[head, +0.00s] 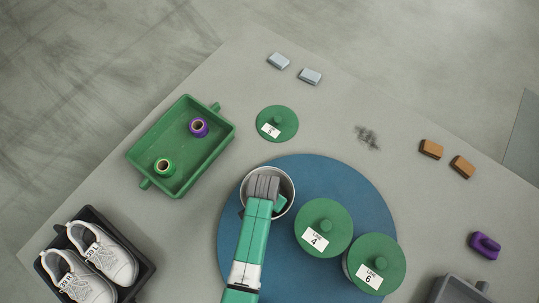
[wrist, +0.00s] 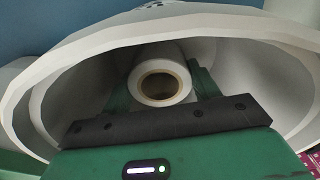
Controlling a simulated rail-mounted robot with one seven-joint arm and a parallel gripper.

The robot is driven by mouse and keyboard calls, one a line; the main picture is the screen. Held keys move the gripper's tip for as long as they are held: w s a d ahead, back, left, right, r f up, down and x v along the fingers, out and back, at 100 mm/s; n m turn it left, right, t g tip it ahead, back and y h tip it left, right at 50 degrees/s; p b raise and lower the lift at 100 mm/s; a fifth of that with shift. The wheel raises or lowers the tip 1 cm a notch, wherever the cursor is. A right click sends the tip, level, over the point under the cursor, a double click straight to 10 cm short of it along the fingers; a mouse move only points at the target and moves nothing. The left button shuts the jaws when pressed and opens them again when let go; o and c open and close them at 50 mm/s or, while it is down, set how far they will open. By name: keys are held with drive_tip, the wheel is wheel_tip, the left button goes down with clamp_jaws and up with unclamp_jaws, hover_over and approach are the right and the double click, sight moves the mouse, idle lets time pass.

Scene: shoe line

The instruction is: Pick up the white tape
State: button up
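The white tape (wrist: 160,82) is a roll with a brown core, down inside a pale round canister (wrist: 262,75). In the wrist view, my gripper (wrist: 162,92) reaches into the canister with one green finger on each side of the roll. The fingers look very close to its sides, but whether they press on it is unclear. In the head view, the canister (head: 289,187) stands open on the blue round table (head: 240,250). My arm covers much of its mouth and hides the tape.
Two green lidded canisters, labelled 4 (head: 324,226) and 6 (head: 377,262), stand right of the open one. A loose green lid (head: 284,121) lies behind it. A green tray (head: 205,160) with purple and green tapes is left. A shoe box (head: 142,277) is lower left.

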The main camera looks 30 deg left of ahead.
wheel_tip(320, 180, up, 10)
drive_tip(key=p, duration=0.3)
